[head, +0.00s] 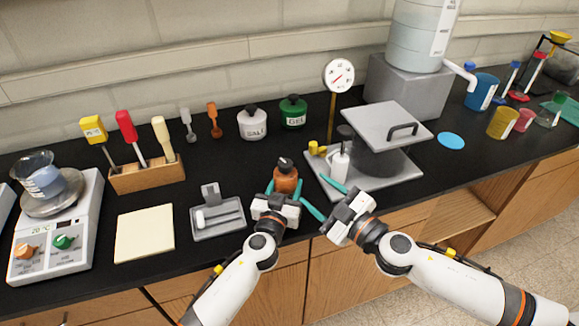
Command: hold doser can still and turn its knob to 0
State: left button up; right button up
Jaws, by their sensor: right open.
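The doser can (286,180) is a small orange-brown can with a dark knob (285,164) on top. It stands upright on the black bench near the front edge. My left gripper (284,187) has its teal fingers on both sides of the can and appears shut on it. My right gripper (323,198) is open and empty, to the right of the can and apart from it, its teal fingers spread. The knob's marks are too small to read.
A metal plate (396,180) with a press-like lid (386,124) and a white bottle (340,165) stands close on the right. A grey tray (230,226) lies to the left. Salt (252,124) and gel (293,113) jars stand behind. A gauge (339,75) rises at the back.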

aim_at(290, 168)
jog(key=w+a+n, duration=0.2)
jog(key=w+n, duration=0.1)
jog(key=n, duration=0.6)
jog(key=w+a+n, duration=0.3)
jog(key=n, duration=0.7)
jog(key=w+a+n, duration=0.2)
jog(key=w+n, duration=0.1)
jog(key=n, duration=0.6)
jog(key=shift+w+a+n+t+h, duration=0.1)
jog(key=shift+a+n+t+h, duration=0.05)
jog(key=shift+n+t+h, duration=0.2)
jog(key=c, duration=1)
jog(key=shift+a+r+n, duration=0.1)
jog(key=shift+r+n, duration=0.05)
jog(key=shift+n, duration=0.1)
